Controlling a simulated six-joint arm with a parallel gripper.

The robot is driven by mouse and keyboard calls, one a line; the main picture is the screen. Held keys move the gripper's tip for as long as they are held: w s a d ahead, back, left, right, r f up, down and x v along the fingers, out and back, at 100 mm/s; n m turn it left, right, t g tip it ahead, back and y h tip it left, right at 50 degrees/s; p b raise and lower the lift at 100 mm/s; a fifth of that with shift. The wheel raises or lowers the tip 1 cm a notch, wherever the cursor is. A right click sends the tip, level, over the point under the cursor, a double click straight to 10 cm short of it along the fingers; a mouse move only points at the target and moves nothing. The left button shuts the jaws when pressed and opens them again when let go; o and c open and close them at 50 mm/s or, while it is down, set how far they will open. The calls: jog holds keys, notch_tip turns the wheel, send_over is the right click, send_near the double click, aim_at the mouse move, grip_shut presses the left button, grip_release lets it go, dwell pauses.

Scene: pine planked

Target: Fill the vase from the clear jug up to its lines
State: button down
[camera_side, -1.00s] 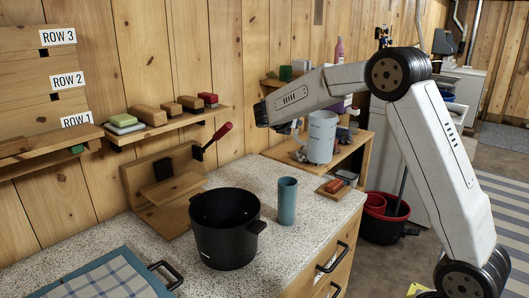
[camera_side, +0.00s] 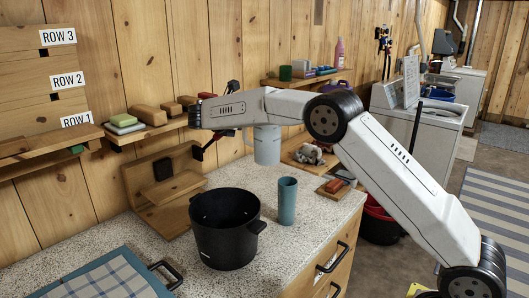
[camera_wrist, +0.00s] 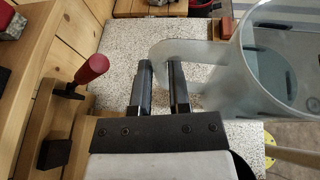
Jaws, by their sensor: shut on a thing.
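The clear jug (camera_side: 267,146) looks pale and translucent and hangs upright in the air above the speckled counter, behind and left of the vase. It fills the right of the wrist view (camera_wrist: 245,88), with something bluish showing through it. My gripper (camera_wrist: 161,72) is shut on the jug's handle (camera_wrist: 178,50). The vase (camera_side: 287,203), a plain teal cylinder, stands upright on the counter, right of a black pot. No lines on it can be made out, and its inside is hidden in the side view.
The black pot (camera_side: 225,235) stands close left of the vase. A wooden stand (camera_side: 166,200) with a red-handled tool is against the wall. A blue cloth-covered tray (camera_side: 98,280) lies at front left. The counter (camera_side: 290,238) is clear in front of the vase.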

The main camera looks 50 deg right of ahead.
jog(key=w+a+f, duration=0.2)
jog(key=a+f, duration=0.3)
jog(key=a, duration=0.1)
jog(key=shift+w+f, duration=0.15)
jog(key=shift+f, duration=0.25)
dwell(0.4)
